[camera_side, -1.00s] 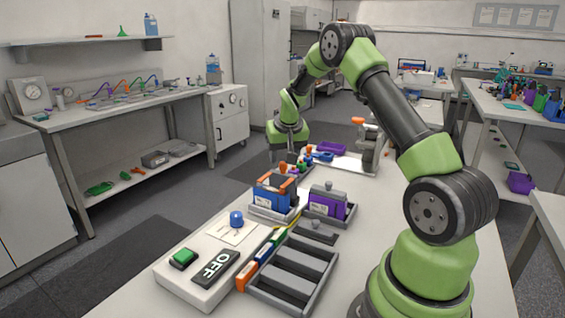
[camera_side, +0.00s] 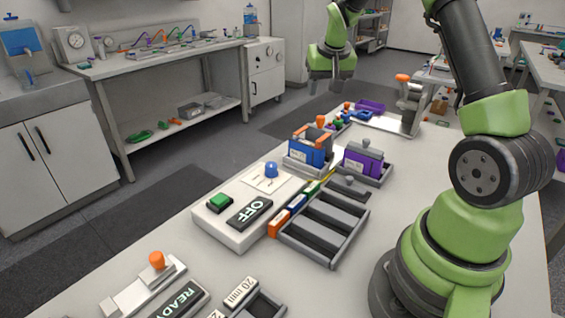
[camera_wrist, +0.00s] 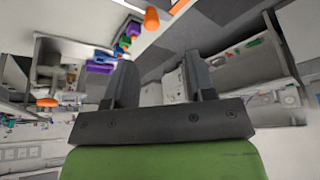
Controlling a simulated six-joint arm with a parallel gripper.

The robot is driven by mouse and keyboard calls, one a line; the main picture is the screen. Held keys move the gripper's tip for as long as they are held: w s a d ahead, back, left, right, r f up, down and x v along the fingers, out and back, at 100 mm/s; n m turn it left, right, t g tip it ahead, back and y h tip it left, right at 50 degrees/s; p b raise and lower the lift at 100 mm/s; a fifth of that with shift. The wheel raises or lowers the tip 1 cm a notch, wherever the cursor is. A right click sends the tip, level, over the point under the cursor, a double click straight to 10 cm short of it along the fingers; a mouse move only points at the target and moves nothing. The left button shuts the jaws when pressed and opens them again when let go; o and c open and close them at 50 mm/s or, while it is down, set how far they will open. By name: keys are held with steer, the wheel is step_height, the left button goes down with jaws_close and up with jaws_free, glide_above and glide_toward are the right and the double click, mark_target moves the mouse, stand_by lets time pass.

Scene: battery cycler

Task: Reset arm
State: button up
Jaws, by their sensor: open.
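My gripper (camera_side: 327,84) hangs in the air beyond the far left edge of the bench, above the floor, in the side view. In the wrist view my gripper (camera_wrist: 160,75) shows two dark fingers spread apart with nothing between them. The blue battery block (camera_side: 306,152) with orange clamps stands in a grey holder. The purple block (camera_side: 362,160) stands in another holder to its right. The control box (camera_side: 240,230) has a green button (camera_side: 219,201), an OFF display (camera_side: 249,212) and a blue knob (camera_side: 271,169).
A grey slotted tray (camera_side: 325,228) lies in front of the holders, with coloured strips along its left side. A READY sign (camera_side: 178,300) and a fixture with an orange knob (camera_side: 157,261) are at the front. An orange-topped post (camera_side: 403,78) stands at the back.

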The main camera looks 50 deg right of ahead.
steer(key=s+a+r+n+t+y, duration=0.1)
steer(key=s+a+r+t, duration=0.15)
steer(key=a+r, duration=0.65)
steer(key=s+a+r+n+t+y, duration=0.1)
steer(key=s+a+n+y, duration=0.2)
steer(key=s+a, duration=1.4)
steer(key=shift+r+n+y, duration=0.2)
steer(key=shift+n+y, duration=0.2)
steer(key=shift+y, duration=0.2)
steer(key=shift+o, duration=0.3)
